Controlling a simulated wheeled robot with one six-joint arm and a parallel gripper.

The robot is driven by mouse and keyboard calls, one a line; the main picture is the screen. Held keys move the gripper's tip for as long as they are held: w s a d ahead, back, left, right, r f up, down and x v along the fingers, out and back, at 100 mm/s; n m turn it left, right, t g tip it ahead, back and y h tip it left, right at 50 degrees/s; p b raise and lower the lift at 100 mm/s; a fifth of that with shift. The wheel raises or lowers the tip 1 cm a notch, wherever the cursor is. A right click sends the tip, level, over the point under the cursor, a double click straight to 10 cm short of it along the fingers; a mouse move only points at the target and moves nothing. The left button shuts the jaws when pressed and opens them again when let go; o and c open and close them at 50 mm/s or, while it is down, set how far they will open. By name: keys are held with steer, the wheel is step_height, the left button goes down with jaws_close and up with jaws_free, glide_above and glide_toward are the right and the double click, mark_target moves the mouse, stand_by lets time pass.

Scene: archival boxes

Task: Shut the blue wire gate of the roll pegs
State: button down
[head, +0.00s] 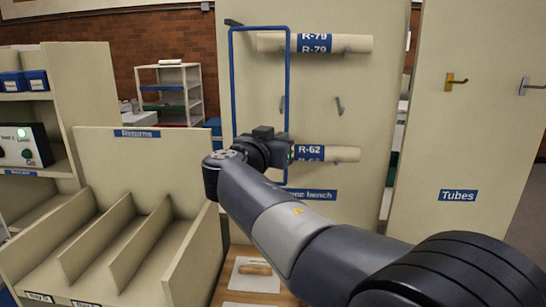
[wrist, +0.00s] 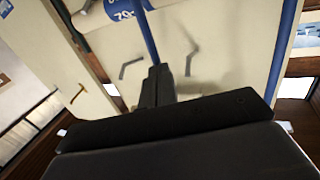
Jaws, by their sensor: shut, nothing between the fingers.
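The blue wire gate (head: 232,85) is a tall rounded frame in front of the left part of the beige peg board (head: 385,110). It overlaps the left ends of the rolls; its exact angle to the board is unclear. The upper roll R-79 (head: 350,44) and lower roll R-62 (head: 345,154) lie on pegs. My gripper is at the gate's lower part in the head view, its fingertips hidden. In the wrist view, my gripper (wrist: 157,72) is shut and empty, its tips at a blue gate bar (wrist: 147,28); contact is unclear. Another blue bar (wrist: 287,45) is at right.
Empty pegs (head: 339,106) stand out between the rolls. A Returns rack (head: 140,145) with slanted dividers is at left. A Tubes panel (head: 470,120) with hooks is at right. A wooden bench with a white sheet (head: 240,278) lies below my arm.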

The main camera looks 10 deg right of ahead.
steer(key=w+b, duration=0.1)
steer(key=d+b, duration=0.1)
steer(key=b, duration=0.1)
steer(key=shift+w+d+r+n+t+y, duration=0.1)
steer(key=shift+w+d+n+t+y, duration=0.1)
steer(key=shift+w+n+t+y, duration=0.15)
steer(key=shift+s, duration=0.1)
